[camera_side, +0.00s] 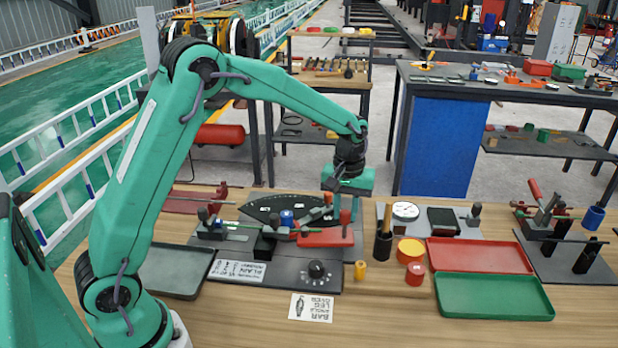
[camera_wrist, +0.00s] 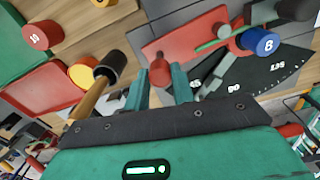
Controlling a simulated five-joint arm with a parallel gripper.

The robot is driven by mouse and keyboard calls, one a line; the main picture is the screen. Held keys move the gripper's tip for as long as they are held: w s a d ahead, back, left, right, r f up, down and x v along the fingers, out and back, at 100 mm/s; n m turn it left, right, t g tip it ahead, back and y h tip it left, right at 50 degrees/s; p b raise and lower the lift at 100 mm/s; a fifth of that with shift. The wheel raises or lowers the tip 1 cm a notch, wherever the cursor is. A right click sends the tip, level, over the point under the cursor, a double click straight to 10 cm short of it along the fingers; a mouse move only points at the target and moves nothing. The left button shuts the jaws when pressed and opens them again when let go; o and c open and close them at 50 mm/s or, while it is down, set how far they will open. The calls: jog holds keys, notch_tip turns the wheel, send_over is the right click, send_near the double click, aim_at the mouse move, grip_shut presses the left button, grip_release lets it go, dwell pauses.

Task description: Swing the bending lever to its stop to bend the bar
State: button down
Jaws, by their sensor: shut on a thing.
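The red bending lever (camera_side: 325,238) lies on the dark bender plate (camera_side: 322,283), and also shows in the wrist view (camera_wrist: 190,33). My gripper (camera_side: 346,212) points down at the lever's right end. In the wrist view, my gripper (camera_wrist: 159,82) has its two fingers around the lever's red knob (camera_wrist: 158,68), shut on it. A thin green bar (camera_wrist: 215,43) runs by the lever toward the blue roller marked B (camera_wrist: 262,42). The blue roller (camera_side: 287,217) stands before the black angle dial (camera_side: 268,207). The bar's exact bend is hard to tell.
Red (camera_side: 480,243) and green (camera_side: 495,315) trays lie beyond.

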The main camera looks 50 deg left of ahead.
jog(key=shift+w+a+n, duration=0.35)
jog(key=shift+w+n, duration=0.05)
jog(key=w+a+n, duration=0.5)
jog(key=a+n, duration=0.3)
jog(key=a, duration=0.1)
jog(key=shift+w, duration=0.15)
jog(key=shift+r, duration=0.1)
jog(key=c, duration=1.2)
grip_release()
jog(key=shift+d, duration=0.15)
